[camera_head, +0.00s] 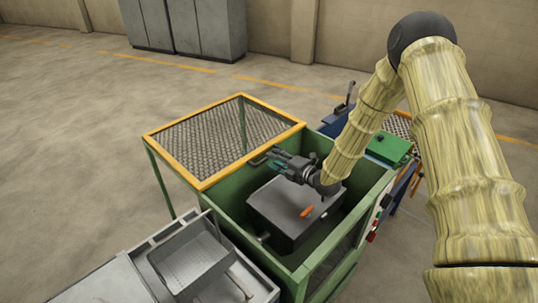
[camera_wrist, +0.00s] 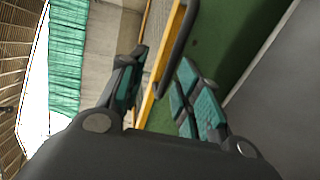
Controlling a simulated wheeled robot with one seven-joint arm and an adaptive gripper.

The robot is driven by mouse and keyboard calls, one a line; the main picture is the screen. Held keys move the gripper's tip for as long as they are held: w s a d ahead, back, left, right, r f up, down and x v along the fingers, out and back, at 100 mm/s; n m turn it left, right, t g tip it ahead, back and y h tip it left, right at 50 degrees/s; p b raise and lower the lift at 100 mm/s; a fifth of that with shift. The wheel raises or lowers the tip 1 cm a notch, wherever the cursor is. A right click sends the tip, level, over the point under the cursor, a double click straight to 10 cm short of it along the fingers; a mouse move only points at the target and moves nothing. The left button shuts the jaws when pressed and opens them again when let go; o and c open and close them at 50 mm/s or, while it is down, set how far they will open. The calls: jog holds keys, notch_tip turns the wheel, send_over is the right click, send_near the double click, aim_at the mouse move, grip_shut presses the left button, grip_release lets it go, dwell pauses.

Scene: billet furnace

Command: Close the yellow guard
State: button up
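The yellow guard (camera_head: 190,116) is a flat yellow-framed mesh panel standing out to the left of the green machine box, whose top is uncovered. In the wrist view its yellow bar (camera_wrist: 152,98) runs diagonally between my fingers, with a dark curved handle (camera_wrist: 178,45) beside it. My gripper (camera_head: 266,158) is at the guard's edge nearest the box, reaching left over the box. In the wrist view my gripper (camera_wrist: 163,60) has its two fingers apart, with the bar and handle beyond or between them. I cannot tell whether they touch.
The green box (camera_head: 232,213) holds a dark grey block (camera_head: 275,205) with an orange piece (camera_head: 307,211) on it. A grey tray unit (camera_head: 150,262) stands at front left. A green-topped blue unit (camera_head: 390,148) is behind right. The floor at left is clear.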

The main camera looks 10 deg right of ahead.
jog(key=w, duration=0.1)
jog(key=w+a+f, duration=0.1)
jog(key=w, duration=0.1)
jog(key=w+a, duration=0.1)
jog(key=shift+w+f+p, duration=0.2)
jog(key=shift+f+p, duration=0.2)
jog(key=c, duration=0.4)
jog(key=shift+w+f, duration=0.5)
jog(key=shift+f, duration=0.05)
grip_shut()
jog(key=shift+s+r, duration=0.1)
